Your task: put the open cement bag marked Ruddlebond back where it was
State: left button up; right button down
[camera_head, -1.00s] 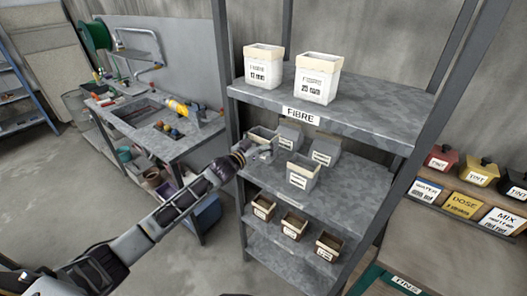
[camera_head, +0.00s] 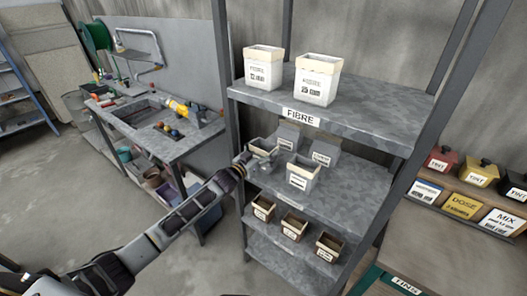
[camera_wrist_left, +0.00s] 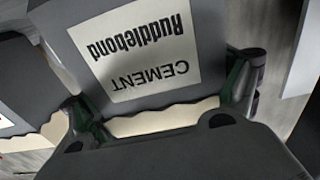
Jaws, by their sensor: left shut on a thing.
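The open cement bag marked Ruddlebond (camera_wrist_left: 140,45) fills the top of the left wrist view, its label upside down. In the head view this grey bag (camera_head: 264,149) is small, at the left front of the middle shelf (camera_head: 345,196). My left gripper (camera_head: 248,158) is shut on it, with one finger on each side in the wrist view (camera_wrist_left: 168,95). The bag looks about upright; I cannot tell whether its base touches the shelf. My right gripper is not in view.
Two grey bags (camera_head: 288,137) (camera_head: 325,153) stand behind. The top shelf (camera_head: 375,117) with fibre containers (camera_head: 317,80) overhangs; a post (camera_head: 222,75) stands at left.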

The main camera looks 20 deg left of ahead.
pick_arm(q)
jog(key=shift+f, duration=0.15)
jog(key=o, duration=1.6)
jog(key=shift+s, duration=0.1)
jog(key=shift+b+v, duration=0.5)
jog(key=shift+v, duration=5.4)
